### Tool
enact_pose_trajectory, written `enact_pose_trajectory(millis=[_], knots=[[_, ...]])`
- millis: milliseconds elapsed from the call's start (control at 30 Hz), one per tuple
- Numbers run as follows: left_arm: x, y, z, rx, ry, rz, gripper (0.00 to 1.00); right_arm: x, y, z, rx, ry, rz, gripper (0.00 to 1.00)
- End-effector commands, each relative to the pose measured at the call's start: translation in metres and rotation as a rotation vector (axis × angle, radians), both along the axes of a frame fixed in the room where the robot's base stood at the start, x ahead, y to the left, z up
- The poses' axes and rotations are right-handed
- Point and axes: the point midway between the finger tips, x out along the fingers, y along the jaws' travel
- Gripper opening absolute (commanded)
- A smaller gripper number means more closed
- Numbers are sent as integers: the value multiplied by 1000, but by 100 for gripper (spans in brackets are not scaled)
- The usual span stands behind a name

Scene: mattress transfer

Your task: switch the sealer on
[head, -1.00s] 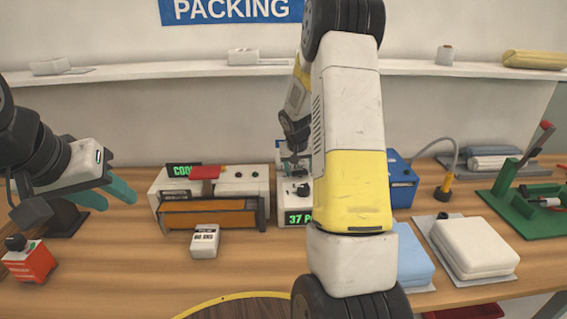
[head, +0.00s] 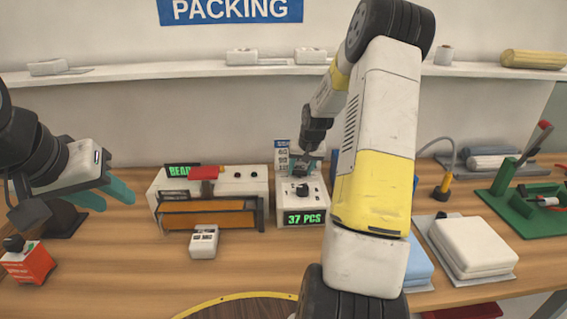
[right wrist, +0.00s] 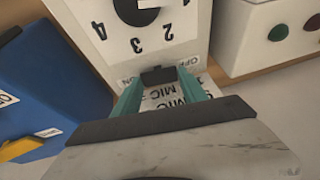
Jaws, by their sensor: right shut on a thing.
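The sealer (head: 235,183) is a long white box with a red part on top, an orange-brown front and a green display whose letters are partly covered. To its right stands a white box (head: 290,212) reading "37 PCS", with a black dial. In the right wrist view a dark switch (right wrist: 158,76) sits below a dial (right wrist: 137,12), between "ON" and "OFF" labels. My right gripper (head: 303,172), its teal fingers also in the right wrist view (right wrist: 160,88), is shut on this switch at the back of the box. My left gripper (head: 108,194) is open and empty, left of the sealer.
A small white block (head: 204,242) lies before the sealer. A red box (head: 28,263) stands at the front left. White folded pads (head: 474,245) and a green stand (head: 518,190) are on the right. My right arm hides part of the bench's middle.

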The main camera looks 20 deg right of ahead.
Motion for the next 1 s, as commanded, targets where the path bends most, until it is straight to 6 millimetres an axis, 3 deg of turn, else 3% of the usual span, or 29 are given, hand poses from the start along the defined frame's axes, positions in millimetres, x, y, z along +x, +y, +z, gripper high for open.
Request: enact_pose_trajectory(millis=[367, 400, 500, 833, 1000], knots=[[0, 0, 0, 0, 0, 0, 36, -2, 1, -1, 14, 2, 1, 10], [0, 0, 0, 0, 0, 0, 36, -2, 1, -1, 14, 2, 1, 54], [0, 0, 0, 0, 0, 0, 36, -1, 0, -1, 14, 1, 0, 72], [0, 0, 0, 0, 0, 0, 36, -1, 0, 2, 12, -3, 0, 72], [0, 0, 0, 0, 0, 0, 36, -9, -1, 21, 11, -6, -1, 72]])
